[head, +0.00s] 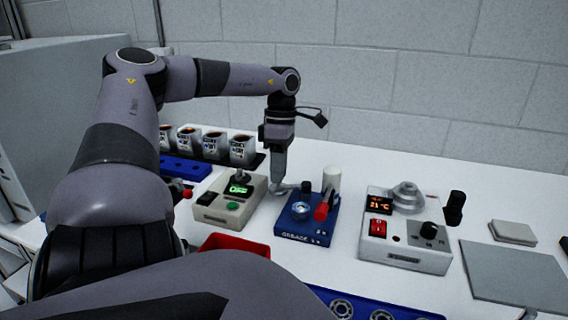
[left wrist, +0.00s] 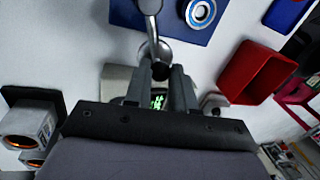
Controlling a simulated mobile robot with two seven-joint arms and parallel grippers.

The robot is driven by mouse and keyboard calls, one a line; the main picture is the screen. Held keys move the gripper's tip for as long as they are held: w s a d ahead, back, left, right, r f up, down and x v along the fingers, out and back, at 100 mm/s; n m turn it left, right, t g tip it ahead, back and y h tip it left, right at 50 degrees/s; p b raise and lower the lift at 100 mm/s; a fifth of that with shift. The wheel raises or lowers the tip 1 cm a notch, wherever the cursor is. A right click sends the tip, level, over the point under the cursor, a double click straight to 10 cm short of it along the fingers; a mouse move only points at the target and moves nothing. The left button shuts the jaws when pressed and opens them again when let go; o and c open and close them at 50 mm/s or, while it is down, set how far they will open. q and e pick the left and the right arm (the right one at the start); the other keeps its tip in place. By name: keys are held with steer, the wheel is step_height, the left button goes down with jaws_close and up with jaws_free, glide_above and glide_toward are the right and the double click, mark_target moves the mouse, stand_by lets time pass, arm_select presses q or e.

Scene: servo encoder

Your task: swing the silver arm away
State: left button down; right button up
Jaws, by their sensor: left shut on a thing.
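The silver arm (head: 287,187) is a thin curved bar between the beige unit with a green display (head: 215,213) and the blue base with a bearing ring (head: 291,229). In the left wrist view the silver arm (left wrist: 152,27) comes down from the top edge to a rounded part just ahead of my fingers. My left gripper (head: 277,187) points down at it. In the left wrist view its fingers (left wrist: 170,77) are shut on the dark knob (left wrist: 163,71) at the silver arm's near end. The fingers partly hide the knob and the green display. My right gripper is not in view.
A red tray (head: 235,243) lies in front of the beige unit. A red-handled tool (head: 322,211) and a white cylinder (head: 332,178) stand close right of the fingers. A unit with an orange display (head: 405,258) is farther right. Several labelled cups (head: 214,145) stand behind left.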

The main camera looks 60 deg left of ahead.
arm_select(q)
steer(key=shift+w+a+r+m, duration=0.15)
steer(key=shift+a+m, duration=0.05)
steer(key=shift+m, duration=0.1)
stand_by(0.4)
steer(key=c, duration=0.9)
jaws_free()
steer(key=shift+c, duration=0.2)
step_height(320, 180, up, 7)
steer(key=shift+w+a, duration=0.45)
